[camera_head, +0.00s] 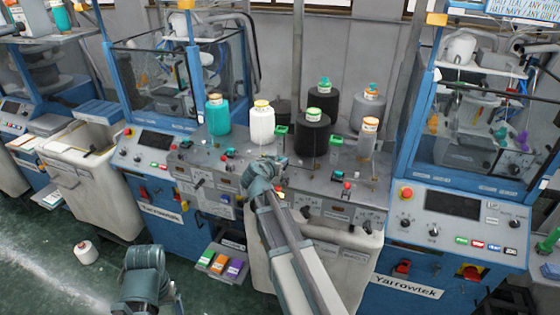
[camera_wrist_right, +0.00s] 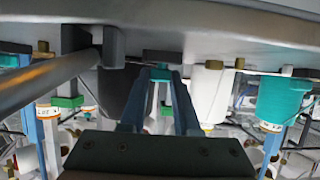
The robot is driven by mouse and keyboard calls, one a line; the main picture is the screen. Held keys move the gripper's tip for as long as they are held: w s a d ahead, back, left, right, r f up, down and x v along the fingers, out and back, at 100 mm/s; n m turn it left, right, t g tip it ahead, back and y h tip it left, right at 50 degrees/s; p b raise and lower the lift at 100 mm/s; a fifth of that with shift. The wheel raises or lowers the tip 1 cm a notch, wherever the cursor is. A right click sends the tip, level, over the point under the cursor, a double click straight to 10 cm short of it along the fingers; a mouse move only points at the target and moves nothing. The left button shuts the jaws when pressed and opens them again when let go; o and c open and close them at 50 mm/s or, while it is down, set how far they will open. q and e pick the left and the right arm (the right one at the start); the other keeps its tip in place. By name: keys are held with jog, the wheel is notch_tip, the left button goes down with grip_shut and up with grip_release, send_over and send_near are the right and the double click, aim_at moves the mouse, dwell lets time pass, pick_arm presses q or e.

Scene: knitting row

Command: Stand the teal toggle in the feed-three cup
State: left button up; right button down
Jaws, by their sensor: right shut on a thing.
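My right gripper (camera_head: 272,165) is at the grey machine top (camera_head: 315,186), its arm coming up from the bottom of the picture. In the right wrist view, its two fingers (camera_wrist_right: 160,92) are closed on a small teal piece (camera_wrist_right: 160,74), which seems to be the teal toggle. The toggle's lower end is hard to make out. In the head view the wrist hides it. Small teal pieces show on the machine top, one on the left (camera_head: 230,153) and one on the right (camera_head: 338,175). I cannot tell which spot is the feed-three cup. My left gripper's fingers do not show.
A teal cone (camera_head: 217,116), a white cone (camera_head: 262,124), black cones (camera_head: 313,136) and a grey cone (camera_head: 368,108) stand behind my right gripper. Green-topped posts (camera_head: 282,130) rise between them. Blue machine frames flank the area.

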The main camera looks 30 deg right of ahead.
jog(key=shift+f, duration=0.1)
jog(key=c, duration=0.6)
grip_release()
jog(key=shift+o, duration=0.2)
jog(key=p+v, duration=0.5)
jog(key=v, duration=0.8)
jog(key=shift+s+a+r, duration=0.25)
